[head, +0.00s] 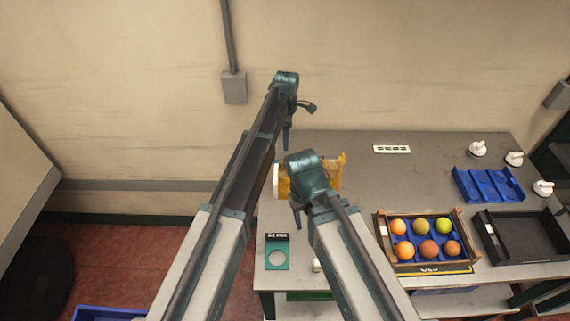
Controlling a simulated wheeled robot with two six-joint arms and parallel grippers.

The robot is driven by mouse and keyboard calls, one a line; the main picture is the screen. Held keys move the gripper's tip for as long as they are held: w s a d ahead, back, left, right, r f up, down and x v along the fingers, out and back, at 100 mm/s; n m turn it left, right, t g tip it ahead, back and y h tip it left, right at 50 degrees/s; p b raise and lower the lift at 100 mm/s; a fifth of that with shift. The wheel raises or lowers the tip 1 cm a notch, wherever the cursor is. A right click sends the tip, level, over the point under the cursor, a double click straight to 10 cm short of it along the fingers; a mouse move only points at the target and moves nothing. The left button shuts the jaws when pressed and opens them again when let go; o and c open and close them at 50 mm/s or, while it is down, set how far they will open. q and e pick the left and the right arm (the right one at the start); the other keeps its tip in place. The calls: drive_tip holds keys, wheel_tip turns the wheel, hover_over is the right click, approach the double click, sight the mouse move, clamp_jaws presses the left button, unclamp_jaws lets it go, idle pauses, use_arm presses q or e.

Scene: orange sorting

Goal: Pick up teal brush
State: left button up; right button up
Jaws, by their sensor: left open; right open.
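I cannot make out a teal brush for sure; my arms hide part of the table. My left gripper (295,120) is open and empty, high near the table's back left edge. My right gripper (297,214) is open and lower, over the left part of the grey table (400,180). A small pale object (317,265) at the table's front edge is partly hidden by my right arm.
A teal card with a pale disc (277,256) lies front left. A yellow item (338,172) is partly hidden behind my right wrist. A crate (379,232) of several fruits, a blue tray (489,184), a black tray (520,238) and white objects (478,149) stand right. The table's middle is clear.

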use_arm(q)
drive_tip(key=b, duration=0.8)
hover_over(286, 162)
wheel_tip(286, 162, down, 8)
drive_tip(key=shift+f, duration=0.25)
use_arm(e)
wheel_tip(286, 162, down, 8)
drive_tip(key=shift+f, duration=0.25)
use_arm(q)
drive_tip(key=f+b, duration=0.5)
drive_tip(key=shift+d+f, duration=0.2)
drive_tip(key=shift+d, duration=0.2)
use_arm(e)
wheel_tip(286, 162, down, 5)
drive_tip(key=shift+f, duration=0.2)
use_arm(q)
drive_tip(key=shift+r, duration=0.1)
use_arm(e)
drive_tip(key=shift+r, duration=0.1)
use_arm(q)
drive_tip(key=shift+c, duration=0.3)
clamp_jaws()
